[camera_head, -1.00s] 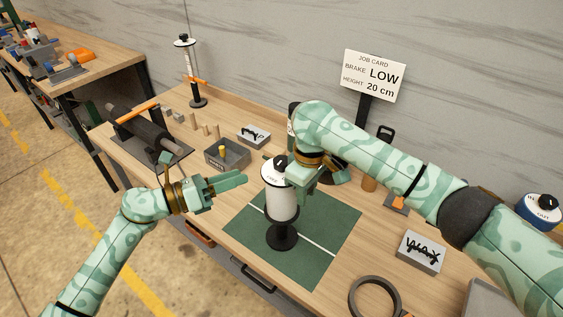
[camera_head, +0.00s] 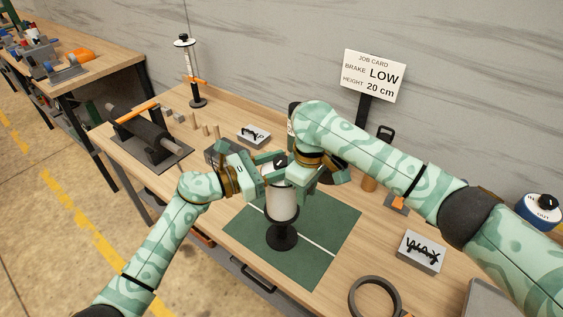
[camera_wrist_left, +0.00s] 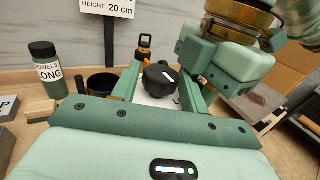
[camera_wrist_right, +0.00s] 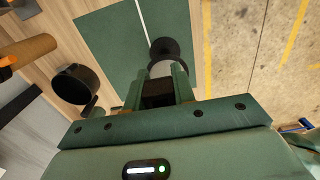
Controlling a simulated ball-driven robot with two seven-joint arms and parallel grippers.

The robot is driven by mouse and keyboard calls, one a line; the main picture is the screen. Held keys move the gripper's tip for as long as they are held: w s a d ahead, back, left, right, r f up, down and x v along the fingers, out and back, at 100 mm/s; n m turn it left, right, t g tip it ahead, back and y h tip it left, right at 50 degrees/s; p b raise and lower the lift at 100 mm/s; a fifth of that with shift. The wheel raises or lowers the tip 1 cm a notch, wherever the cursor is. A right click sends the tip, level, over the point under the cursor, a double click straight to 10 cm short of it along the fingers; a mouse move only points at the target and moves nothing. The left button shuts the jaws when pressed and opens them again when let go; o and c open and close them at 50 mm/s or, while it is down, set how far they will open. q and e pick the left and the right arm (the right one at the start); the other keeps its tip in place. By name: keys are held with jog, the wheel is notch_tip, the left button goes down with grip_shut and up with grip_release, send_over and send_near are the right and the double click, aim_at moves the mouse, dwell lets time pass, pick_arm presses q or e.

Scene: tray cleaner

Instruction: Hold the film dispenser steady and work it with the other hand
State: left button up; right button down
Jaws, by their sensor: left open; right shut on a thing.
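The film dispenser (camera_head: 282,206) stands upright on a round black base (camera_head: 281,236) on a green mat (camera_head: 327,228). It has a white roll and a black top knob, which the left wrist view also shows (camera_wrist_left: 160,77). My left gripper (camera_head: 278,164) is open at the top, its fingers on either side of the knob; I cannot tell if they touch it. My right gripper (camera_head: 300,178) is shut on the dispenser's upper right side. In the right wrist view a dark part (camera_wrist_right: 157,93) lies between its fingers. The arms hide part of the dispenser's top.
A job card (camera_head: 374,77) reads brake LOW, height 20 cm. A wax box (camera_head: 421,252) and a dark ring (camera_head: 375,297) lie at right. A roller device (camera_head: 145,138) and a tall stand (camera_head: 189,75) are at left. The mat's front is clear.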

pick_arm(q)
jog(key=shift+w+d, duration=0.2)
jog(key=shift+d, duration=0.25)
jog(key=c, duration=0.7)
jog(key=shift+o, duration=0.2)
jog(key=shift+f+n+t+y, duration=0.2)
jog(key=shift+n+t+y, duration=0.95)
jog(key=shift+t, duration=0.45)
jog(key=shift+n+t+y, duration=1.05)
jog(key=shift+n+t, duration=0.1)
jog(key=shift+t, duration=0.15)
jog(key=shift+r, duration=0.1)
jog(key=shift+a, duration=0.1)
jog(key=o, duration=0.7)
jog(key=shift+c, duration=0.2)
